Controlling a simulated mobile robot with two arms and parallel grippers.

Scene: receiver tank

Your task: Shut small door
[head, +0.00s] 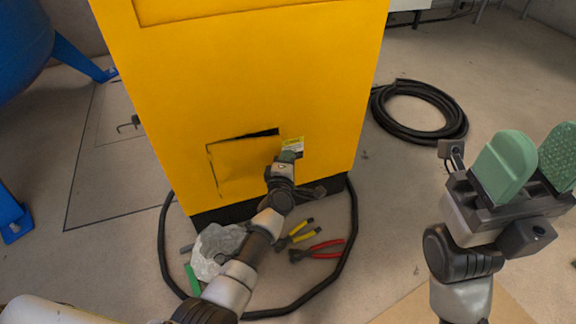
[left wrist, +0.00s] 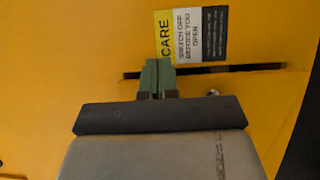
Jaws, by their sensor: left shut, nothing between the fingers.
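The small door (head: 238,167) is a yellow panel low on the front of the yellow cabinet (head: 250,70). A dark gap shows along its top edge, widest toward the right, so it looks slightly ajar. My left gripper (head: 289,156) is shut and empty at the door's upper right, hiding its right edge. In the left wrist view, the shut fingers (left wrist: 157,77) are by the dark gap, below a warning label (left wrist: 190,36); I cannot tell whether they touch the door. A small knob (left wrist: 213,92) shows right of them. My right gripper (head: 526,160) is open and empty, far right of the cabinet.
Pliers with yellow (head: 299,231) and red handles (head: 322,249), a crumpled clear bag (head: 215,250) and a black hose lie on the floor before the cabinet. A coiled black hose (head: 448,103) lies to its right. A blue tank (head: 20,45) stands at left.

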